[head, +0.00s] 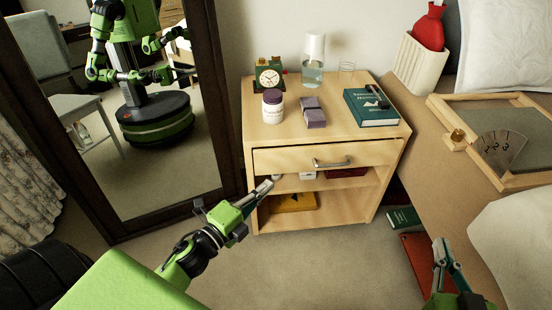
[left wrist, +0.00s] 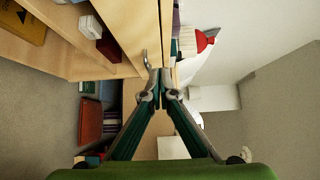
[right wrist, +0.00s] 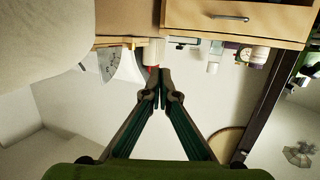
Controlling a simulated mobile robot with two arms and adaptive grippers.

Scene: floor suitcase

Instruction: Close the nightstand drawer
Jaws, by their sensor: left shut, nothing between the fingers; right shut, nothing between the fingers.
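The light wood nightstand (head: 395,160) stands against the wall. Its drawer front (head: 285,160) has a metal handle (head: 332,163) and looks about flush under the top; I cannot tell if a small gap is left. My left gripper (head: 265,187) is shut and empty, in front of the drawer's lower left side. In the left wrist view, its fingertips (left wrist: 161,74) appear near the handle (left wrist: 146,60); contact is unclear. My right gripper (head: 438,245) is shut and empty, low at the right beside the bed. The drawer front also shows in the right wrist view (right wrist: 275,20).
A mirror (head: 222,130) stands left. The bed side (head: 415,170) and floor books (head: 404,219) lie right.

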